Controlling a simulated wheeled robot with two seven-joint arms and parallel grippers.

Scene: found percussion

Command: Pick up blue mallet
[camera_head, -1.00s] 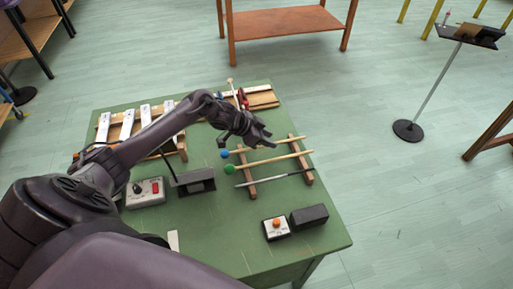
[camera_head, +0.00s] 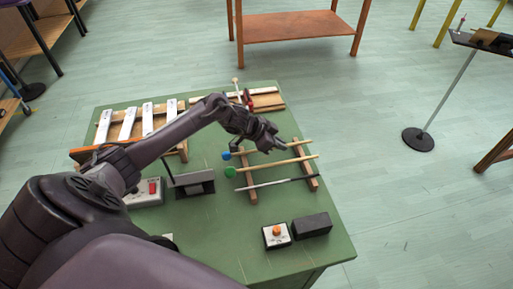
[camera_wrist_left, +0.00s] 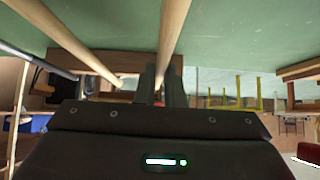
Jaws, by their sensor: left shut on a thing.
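The blue mallet has a blue head (camera_head: 226,156) and a pale wooden handle (camera_head: 298,143). It lies across two wooden rails, above the green mallet (camera_head: 230,172). My left gripper (camera_head: 272,146) is shut on its handle, right of the head. In the left wrist view, the handle (camera_wrist_left: 174,30) runs down between the closed fingers (camera_wrist_left: 162,85). Whether the mallet is clear of the rails cannot be told. My right gripper is not in view.
A grey stick (camera_head: 275,182) lies in front of the green mallet on the rails (camera_head: 305,160). A xylophone with white bars (camera_head: 147,118) is behind my left arm. A button box (camera_head: 276,236) and a black block (camera_head: 312,225) sit in front on the green table (camera_head: 215,235).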

